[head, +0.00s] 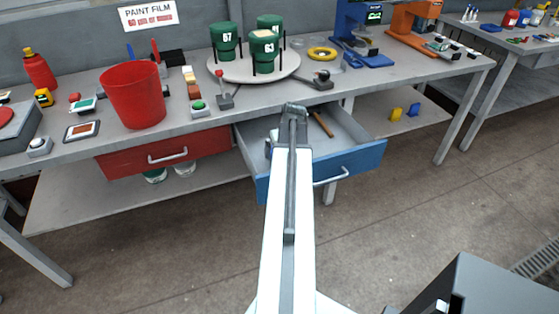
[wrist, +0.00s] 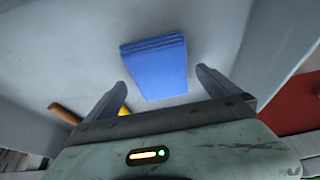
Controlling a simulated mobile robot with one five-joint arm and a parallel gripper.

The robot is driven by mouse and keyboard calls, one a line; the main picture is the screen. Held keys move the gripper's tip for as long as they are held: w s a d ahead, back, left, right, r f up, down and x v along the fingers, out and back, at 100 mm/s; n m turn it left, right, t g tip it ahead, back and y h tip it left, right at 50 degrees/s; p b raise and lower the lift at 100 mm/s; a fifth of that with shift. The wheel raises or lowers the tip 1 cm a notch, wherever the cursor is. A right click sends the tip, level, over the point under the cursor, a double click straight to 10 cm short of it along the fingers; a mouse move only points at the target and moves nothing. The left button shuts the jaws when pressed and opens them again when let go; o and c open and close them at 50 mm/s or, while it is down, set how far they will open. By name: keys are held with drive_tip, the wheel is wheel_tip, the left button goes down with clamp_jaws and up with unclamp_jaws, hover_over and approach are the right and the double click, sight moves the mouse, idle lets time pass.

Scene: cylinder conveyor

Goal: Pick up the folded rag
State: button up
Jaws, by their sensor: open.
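The folded rag (wrist: 157,68) is blue, with layered folds along its top edge, and lies flat on the grey floor of the open blue drawer (head: 345,164). My gripper (wrist: 161,79) is open in the wrist view, its two fingers apart on either side of the rag's lower part, with nothing held. How high the fingers are above the rag is hard to tell. In the head view my arm reaches over the drawer, with my gripper (head: 293,112) at its far end. The rag does not show there; my arm hides part of the drawer.
A wooden handle (head: 323,124) lies in the drawer, left of my gripper in the wrist view (wrist: 62,113). The drawer walls surround the space. The red drawer (head: 125,160) is beside it.

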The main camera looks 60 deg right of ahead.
drive_tip(key=shift+b+x, duration=0.3)
drive_tip(key=shift+x, duration=0.7)
drive_tip(key=shift+a+r, duration=0.1)
drive_tip(key=c, duration=1.3)
drive_tip(key=shift+r, duration=0.1)
wheel_tip(320, 180, up, 10)
drive_tip(key=p, duration=1)
